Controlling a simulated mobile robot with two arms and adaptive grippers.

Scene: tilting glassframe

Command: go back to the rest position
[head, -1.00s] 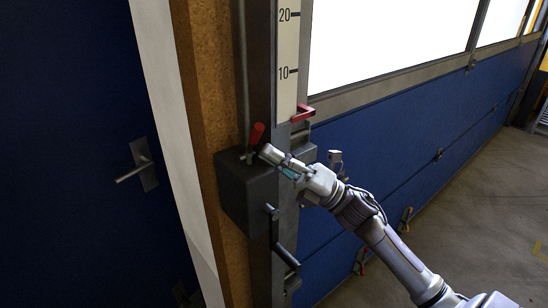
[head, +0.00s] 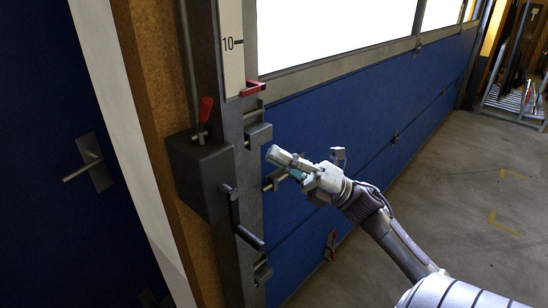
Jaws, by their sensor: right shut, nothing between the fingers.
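My right gripper (head: 271,153) is shut and empty. It hangs in the air to the right of the dark box (head: 200,178), clear of it, in front of the blue panel. My right arm comes in from the lower right. The box carries a red-handled lever (head: 205,109) on top, which stands nearly upright, and a dark crank (head: 240,222) at its right side. My left gripper is not in view.
A steel post (head: 232,70) with a scale and a red bracket (head: 253,89) stands behind the box. The blue wall panels (head: 330,140) run back to the right. A blue door with a handle (head: 92,164) is at left. The floor (head: 470,200) at right is open.

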